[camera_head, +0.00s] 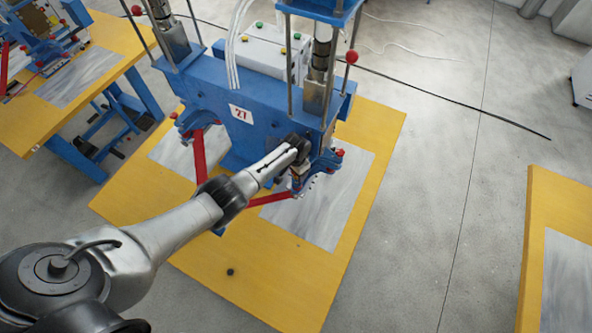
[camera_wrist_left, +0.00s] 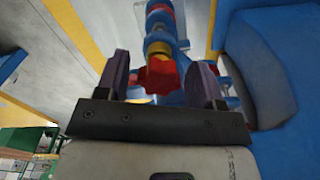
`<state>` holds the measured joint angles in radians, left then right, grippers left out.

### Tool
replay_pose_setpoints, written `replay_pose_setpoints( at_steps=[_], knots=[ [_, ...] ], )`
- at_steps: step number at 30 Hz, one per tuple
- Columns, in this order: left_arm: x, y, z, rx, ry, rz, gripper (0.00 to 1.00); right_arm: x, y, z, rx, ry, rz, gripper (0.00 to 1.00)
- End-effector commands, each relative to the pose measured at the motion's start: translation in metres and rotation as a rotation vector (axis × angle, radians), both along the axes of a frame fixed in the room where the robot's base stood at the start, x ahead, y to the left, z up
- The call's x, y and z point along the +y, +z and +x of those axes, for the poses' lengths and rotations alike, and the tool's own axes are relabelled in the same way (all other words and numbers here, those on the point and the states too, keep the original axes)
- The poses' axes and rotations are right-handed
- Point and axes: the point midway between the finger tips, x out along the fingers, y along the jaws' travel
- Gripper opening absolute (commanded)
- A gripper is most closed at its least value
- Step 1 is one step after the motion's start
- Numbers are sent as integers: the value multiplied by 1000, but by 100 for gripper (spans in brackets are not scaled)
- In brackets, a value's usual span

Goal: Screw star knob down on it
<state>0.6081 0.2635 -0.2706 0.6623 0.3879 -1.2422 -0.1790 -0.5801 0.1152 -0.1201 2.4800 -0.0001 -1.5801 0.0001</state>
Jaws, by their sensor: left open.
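A red star-shaped knob (camera_wrist_left: 163,76) shows in the left wrist view, in line with a yellow ring (camera_wrist_left: 158,49) and blue and metal parts of the machine. My left gripper (camera_wrist_left: 162,84) is open, with one finger on each side of the red knob. I cannot tell whether either finger touches it. In the head view my left arm reaches in from the left to the right side of the blue machine (camera_head: 255,110) marked 27. The gripper and knob are mostly hidden or too small to make out there. My right gripper is not in view.
The machine stands on a yellow table (camera_head: 305,275) with grey plates (camera_head: 330,212). Red levers (camera_head: 199,155) stick out below it. A small dark round piece (camera_head: 230,271) lies on the table's front. Another yellow table (camera_head: 555,205) stands at right, with floor between.

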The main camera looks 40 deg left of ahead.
Motion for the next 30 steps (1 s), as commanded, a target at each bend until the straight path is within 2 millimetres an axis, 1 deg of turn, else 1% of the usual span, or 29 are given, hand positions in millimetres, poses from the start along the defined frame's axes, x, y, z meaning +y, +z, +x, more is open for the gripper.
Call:
replay_pose_setpoints(
  at_steps=[2, 24, 27, 30],
  knots=[
    [-1, 2, 0, 0, 120, -2, 62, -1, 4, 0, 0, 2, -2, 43],
    [-2, 0, 1, 2, 1295, -1, 62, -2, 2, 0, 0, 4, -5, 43],
    [-2, 0, 1, 2, 1426, 0, 62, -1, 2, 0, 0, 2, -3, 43],
    [-2, 0, 1, 2, 1517, 0, 62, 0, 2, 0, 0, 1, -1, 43]
  ],
)
